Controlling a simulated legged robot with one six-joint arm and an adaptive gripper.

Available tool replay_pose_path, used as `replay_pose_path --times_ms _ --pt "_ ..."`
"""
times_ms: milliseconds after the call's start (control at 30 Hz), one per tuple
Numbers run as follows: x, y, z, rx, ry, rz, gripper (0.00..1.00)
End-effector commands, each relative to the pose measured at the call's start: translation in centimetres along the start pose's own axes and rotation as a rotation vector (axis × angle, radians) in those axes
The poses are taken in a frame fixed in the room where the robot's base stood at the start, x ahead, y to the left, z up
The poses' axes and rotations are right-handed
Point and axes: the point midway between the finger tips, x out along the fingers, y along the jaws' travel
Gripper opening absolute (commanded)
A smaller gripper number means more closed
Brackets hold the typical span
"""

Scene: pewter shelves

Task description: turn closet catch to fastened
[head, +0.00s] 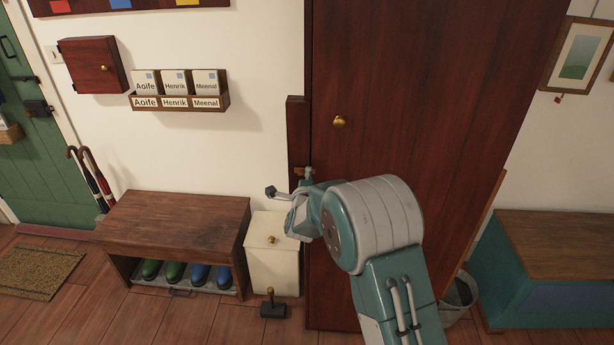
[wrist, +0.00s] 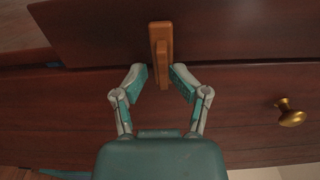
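The closet door (head: 400,110) is a tall dark-red wooden panel with a brass knob (head: 339,121), which also shows in the wrist view (wrist: 290,112). A narrow dark board (head: 298,128) stands along its left edge. The catch (wrist: 161,45), a small orange-brown wooden bar, lies crosswise to the seam between board and door, with one end reaching over the door edge. In the head view the catch (head: 299,171) is partly hidden by my gripper (head: 290,183). In the wrist view my gripper (wrist: 160,76) is open, its fingers either side of the catch's lower end, with a slight gap.
A white cabinet (head: 272,260) and a wooden shoe bench (head: 180,225) with boots stand left of the closet. A small dark object with an upright handle (head: 272,305) is on the floor. A bin (head: 458,297) and a teal bench (head: 550,270) are at right.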

Motion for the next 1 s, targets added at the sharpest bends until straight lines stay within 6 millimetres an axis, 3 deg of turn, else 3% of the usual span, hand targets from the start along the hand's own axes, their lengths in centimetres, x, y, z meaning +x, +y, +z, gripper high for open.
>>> replay_pose_path --times_ms 267,800,1000 --pt "-0.6 0.0 0.1 0.000 -0.001 0.001 0.46" --pt "-10.1 0.1 0.2 -0.002 -0.001 0.001 0.46" --pt "-11.6 0.2 0.1 -0.001 0.001 0.001 0.46"
